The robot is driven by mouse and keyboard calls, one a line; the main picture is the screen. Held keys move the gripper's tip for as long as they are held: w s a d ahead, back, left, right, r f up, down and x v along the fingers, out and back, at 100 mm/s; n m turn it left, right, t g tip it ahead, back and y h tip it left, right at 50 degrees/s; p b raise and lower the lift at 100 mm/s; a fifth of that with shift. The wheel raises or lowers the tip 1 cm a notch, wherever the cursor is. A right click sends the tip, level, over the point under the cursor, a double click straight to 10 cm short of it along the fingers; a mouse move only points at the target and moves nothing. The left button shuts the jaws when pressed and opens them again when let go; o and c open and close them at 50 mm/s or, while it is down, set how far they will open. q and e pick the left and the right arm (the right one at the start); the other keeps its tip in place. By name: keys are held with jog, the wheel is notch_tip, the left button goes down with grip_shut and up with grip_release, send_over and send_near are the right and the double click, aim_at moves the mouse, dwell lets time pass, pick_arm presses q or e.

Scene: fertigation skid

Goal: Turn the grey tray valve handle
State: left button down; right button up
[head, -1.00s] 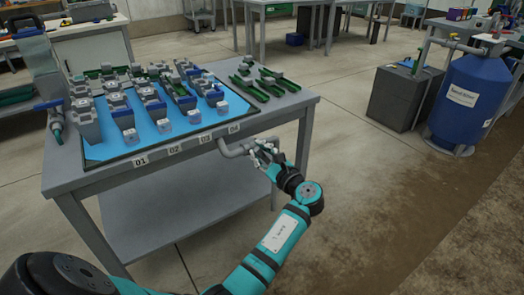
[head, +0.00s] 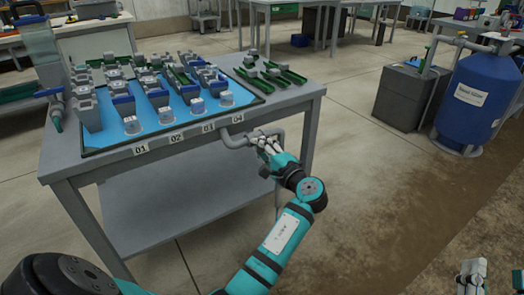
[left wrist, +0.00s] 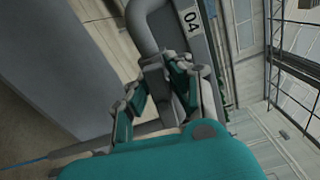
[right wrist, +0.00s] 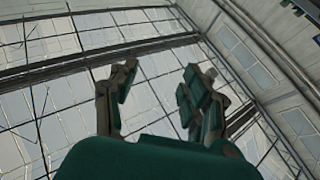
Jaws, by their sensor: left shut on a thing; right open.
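A grey pipe (head: 233,139) curves out from the front edge of the table, just below label 04. It also shows in the left wrist view (left wrist: 146,28). My left gripper (head: 264,145) is at this pipe, to the right of the label. In the left wrist view my left gripper (left wrist: 157,82) has its fingers closed around a grey part (left wrist: 152,66) on the pipe, which looks like the valve handle. The fingers hide most of it. My right gripper (right wrist: 154,85) is open and empty; it also shows at the lower right of the head view (head: 472,268).
The grey table (head: 110,167) carries a blue tray (head: 108,143) with several grey and blue valve pieces. Green parts (head: 285,76) lie at its right. A blue tank (head: 477,102) and a dark grey box (head: 405,97) stand on the floor at the right.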

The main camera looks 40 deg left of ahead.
pick_arm(q)
jog(key=shift+s+f+n+b, duration=0.15)
jog(key=shift+f+n+b, duration=0.15)
jog(key=shift+f+n, duration=0.3)
pick_arm(e)
jog(key=shift+s+r+t+y, duration=0.15)
jog(key=shift+s+r+t, duration=0.45)
jog(key=shift+r, duration=0.2)
jog(key=shift+s+r+t+y, duration=0.15)
jog(key=shift+s+r+t, duration=0.4)
jog(key=shift+r, duration=0.2)
pick_arm(q)
jog(key=c, duration=1.4)
grip_release()
jog(key=shift+o, duration=0.8)
jog(key=shift+r, duration=0.25)
jog(key=shift+d, duration=0.1)
jog(key=v, duration=0.7)
jog(key=shift+d, duration=0.15)
